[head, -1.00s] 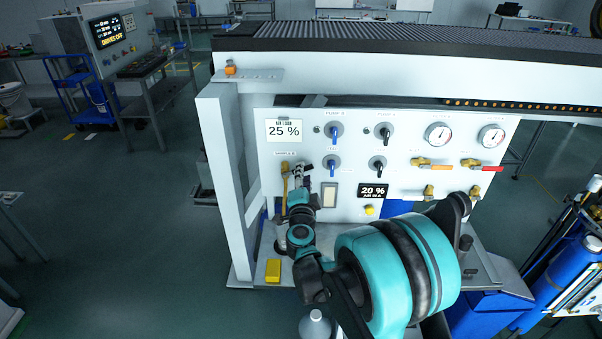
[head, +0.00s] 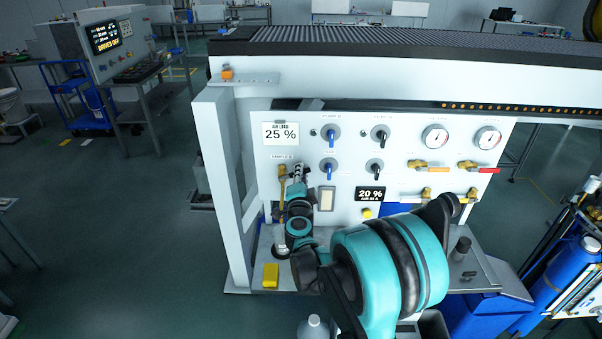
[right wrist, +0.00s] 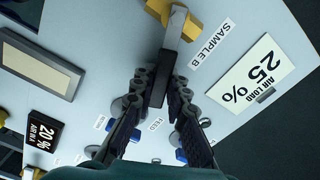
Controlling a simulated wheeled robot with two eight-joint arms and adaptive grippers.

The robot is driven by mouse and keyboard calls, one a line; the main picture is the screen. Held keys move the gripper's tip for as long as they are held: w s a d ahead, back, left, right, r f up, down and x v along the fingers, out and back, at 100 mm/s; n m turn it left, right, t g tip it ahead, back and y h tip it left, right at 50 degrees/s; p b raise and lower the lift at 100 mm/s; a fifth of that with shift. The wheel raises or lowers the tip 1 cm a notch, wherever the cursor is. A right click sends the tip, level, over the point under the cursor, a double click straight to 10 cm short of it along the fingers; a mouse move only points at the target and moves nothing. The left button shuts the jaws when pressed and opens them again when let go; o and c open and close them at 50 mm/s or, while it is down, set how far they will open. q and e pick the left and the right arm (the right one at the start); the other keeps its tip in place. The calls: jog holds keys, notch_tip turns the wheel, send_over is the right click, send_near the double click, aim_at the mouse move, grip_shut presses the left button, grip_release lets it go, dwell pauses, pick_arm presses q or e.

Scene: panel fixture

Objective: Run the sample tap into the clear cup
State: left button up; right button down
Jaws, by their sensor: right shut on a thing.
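The sample tap (head: 282,182) is a brass-yellow fitting low on the left of the panel, below a SAMPLE B label. In the right wrist view its yellow body (right wrist: 181,14) shows at the top, with a grey lever running down from it. My right gripper (head: 297,172) is at the tap, its fingers (right wrist: 160,88) shut on the lever's dark end. A pale shape that looks like the clear cup (head: 282,246) stands on the ledge below the tap, partly hidden by my right arm. I cannot see whether liquid is running. My left gripper is not in view.
A yellow block (head: 270,275) sits on the ledge's front left. Blue-handled valves (head: 329,168) and a 20 % display (head: 370,193) are right of my gripper. The 25 % display (head: 281,133) is above the tap. My right arm covers the ledge's middle.

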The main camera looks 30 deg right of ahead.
jog(key=shift+s+d+f+m+b, duration=0.1)
jog(key=shift+d+f+m+b, duration=0.05)
jog(key=shift+f+m+b, duration=0.8)
jog(key=m, duration=0.3)
jog(key=shift+f, duration=0.3)
jog(key=c, duration=1.5)
grip_release()
jog(key=shift+s, duration=0.1)
jog(key=v, duration=1.2)
